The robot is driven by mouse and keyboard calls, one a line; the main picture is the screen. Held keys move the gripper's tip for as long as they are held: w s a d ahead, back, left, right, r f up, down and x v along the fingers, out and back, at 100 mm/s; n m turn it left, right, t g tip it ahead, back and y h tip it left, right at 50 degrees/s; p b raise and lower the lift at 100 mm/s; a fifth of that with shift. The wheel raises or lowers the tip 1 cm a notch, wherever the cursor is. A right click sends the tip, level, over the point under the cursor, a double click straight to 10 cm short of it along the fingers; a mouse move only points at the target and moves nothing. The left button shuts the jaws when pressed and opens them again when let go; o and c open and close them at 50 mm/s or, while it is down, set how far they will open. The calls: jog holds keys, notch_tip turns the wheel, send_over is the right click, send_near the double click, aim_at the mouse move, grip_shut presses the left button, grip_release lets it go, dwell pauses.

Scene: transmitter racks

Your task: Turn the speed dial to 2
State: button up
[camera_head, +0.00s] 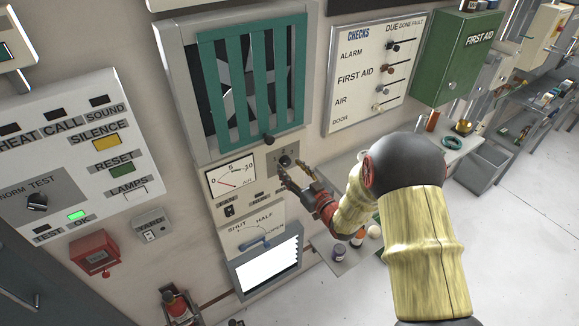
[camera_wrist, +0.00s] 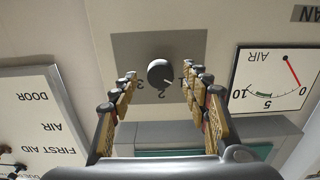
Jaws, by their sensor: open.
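The speed dial (camera_head: 285,161) is a dark round knob on a grey plate (camera_head: 271,166), below the fan housing. In the wrist view, which shows the panel upside down, the dial (camera_wrist: 159,72) has a short white mark pointing to the lower right, roughly toward the 1. The 2 shows at the lower middle and the 3 at the lower left; the 1 is partly hidden by a finger. My gripper (camera_head: 289,177) is open in front of the dial. In the wrist view its fingers (camera_wrist: 160,76) appear on either side of the knob; contact is not visible.
The air gauge (camera_head: 231,177) is left of the dial, its red needle near 0. A blue-handled lever (camera_head: 254,244) is below. The checks board (camera_head: 366,70) and green first-aid box (camera_head: 460,55) are to the right.

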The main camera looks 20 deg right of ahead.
jog(key=shift+w+a, duration=0.25)
jog(key=shift+w, duration=0.45)
jog(key=c, duration=0.3)
jog(key=c, duration=0.8)
jog(key=shift+c, duration=0.3)
jog(key=shift+m, duration=0.3)
jog(key=shift+f+m+b, duration=0.1)
jog(key=shift+m+b, duration=0.5)
jog(key=shift+m, duration=0.4)
jog(key=m+b, duration=0.1)
jog(key=m, duration=0.2)
jog(key=shift+m, duration=0.3)
jog(key=m, duration=0.5)
jog(key=shift+a, duration=0.1)
jog(key=shift+m, duration=0.4)
